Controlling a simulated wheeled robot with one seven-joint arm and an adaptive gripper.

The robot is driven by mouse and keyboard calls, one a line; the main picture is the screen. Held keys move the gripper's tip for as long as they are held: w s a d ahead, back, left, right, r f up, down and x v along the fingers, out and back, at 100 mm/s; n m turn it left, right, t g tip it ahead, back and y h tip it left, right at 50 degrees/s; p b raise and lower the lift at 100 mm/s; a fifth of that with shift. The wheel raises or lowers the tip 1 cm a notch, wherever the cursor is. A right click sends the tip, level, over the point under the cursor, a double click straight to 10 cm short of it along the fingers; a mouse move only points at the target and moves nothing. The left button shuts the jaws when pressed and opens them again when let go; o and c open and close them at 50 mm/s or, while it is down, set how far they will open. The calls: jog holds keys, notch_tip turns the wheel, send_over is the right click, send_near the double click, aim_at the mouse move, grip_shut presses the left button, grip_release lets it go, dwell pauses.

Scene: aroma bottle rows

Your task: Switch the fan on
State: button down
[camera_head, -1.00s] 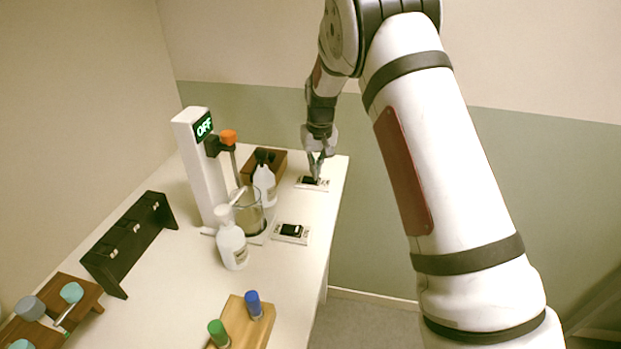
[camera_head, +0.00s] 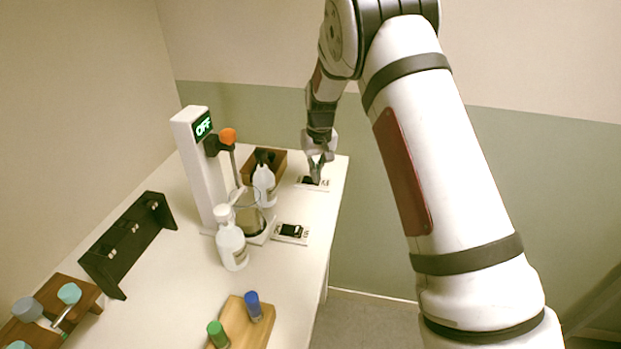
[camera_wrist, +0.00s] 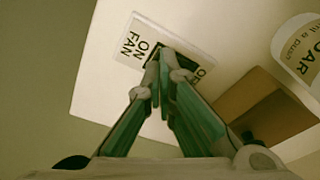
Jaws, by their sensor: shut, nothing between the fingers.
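The fan switch (camera_head: 308,183) is a white plate with a black rocker near the far right corner of the table. In the wrist view the plate (camera_wrist: 134,52) reads "ON" and "FAN" on its left side, with a partly covered "OF..." on the right. My gripper (camera_head: 316,181) is shut and empty, pointing down over the switch. In the wrist view its fingertips (camera_wrist: 162,62) overlap the black rocker and hide much of it. I cannot tell whether they touch it or which way the rocker is tilted.
A second switch plate (camera_head: 291,233) lies nearer on the table. A white stirrer column (camera_head: 199,165) displays "OFF" beside a glass beaker (camera_head: 247,212). White bottles (camera_head: 231,246) stand close by. A brown wooden box (camera_head: 276,161) is left of the fan switch.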

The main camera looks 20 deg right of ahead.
jog(key=shift+r, duration=3.4)
jog(key=shift+s, duration=0.1)
